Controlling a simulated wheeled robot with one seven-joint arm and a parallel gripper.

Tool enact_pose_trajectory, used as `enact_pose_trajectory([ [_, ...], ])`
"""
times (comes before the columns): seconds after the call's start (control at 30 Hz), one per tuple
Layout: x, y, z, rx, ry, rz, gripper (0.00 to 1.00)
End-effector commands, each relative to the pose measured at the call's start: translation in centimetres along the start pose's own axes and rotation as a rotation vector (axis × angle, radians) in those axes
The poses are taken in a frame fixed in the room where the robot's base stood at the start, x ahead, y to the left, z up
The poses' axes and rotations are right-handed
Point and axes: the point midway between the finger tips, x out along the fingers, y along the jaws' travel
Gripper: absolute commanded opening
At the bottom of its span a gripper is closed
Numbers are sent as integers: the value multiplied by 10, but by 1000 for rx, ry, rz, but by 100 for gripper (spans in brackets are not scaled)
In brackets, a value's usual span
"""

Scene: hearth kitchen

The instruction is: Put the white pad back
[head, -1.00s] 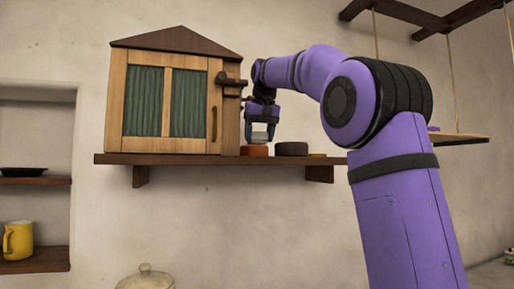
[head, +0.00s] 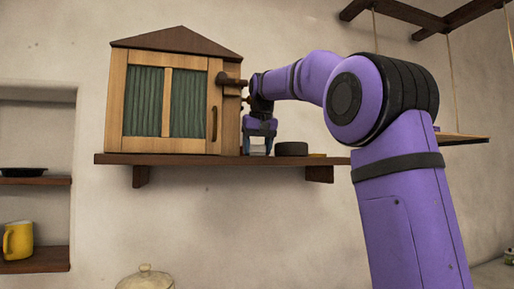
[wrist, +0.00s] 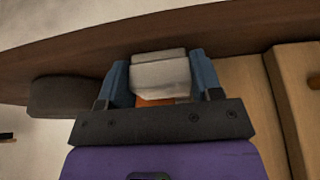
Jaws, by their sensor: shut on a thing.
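My gripper (head: 258,146) is low over the wooden wall shelf, just right of the small cabinet. In the wrist view, its blue fingers (wrist: 160,74) are shut on the white pad (wrist: 158,77), one on each side. A bit of orange (wrist: 160,101) shows beside the white pad, between the fingers. In the head view the white pad (head: 257,150) is a small pale patch between the fingers, close to the shelf top. I cannot tell whether it touches the shelf or the orange piece.
A dark round pad (head: 291,149) lies on the shelf (head: 225,160) right of my gripper, with a thin yellowish thing (head: 317,155) beyond it. The cabinet (head: 215,140), with green curtained panels and a handle, stands close on the left. Pegs (head: 232,81) stick out from its side.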

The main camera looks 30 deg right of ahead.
Motion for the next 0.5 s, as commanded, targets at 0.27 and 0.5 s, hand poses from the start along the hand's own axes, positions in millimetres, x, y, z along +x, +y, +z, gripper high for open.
enact_pose_trajectory([
  [0.27, 0, 0, 0, 0, 0, 0, 85],
  [0.5, -5, 0, -1, 0, 2, 0, 85],
])
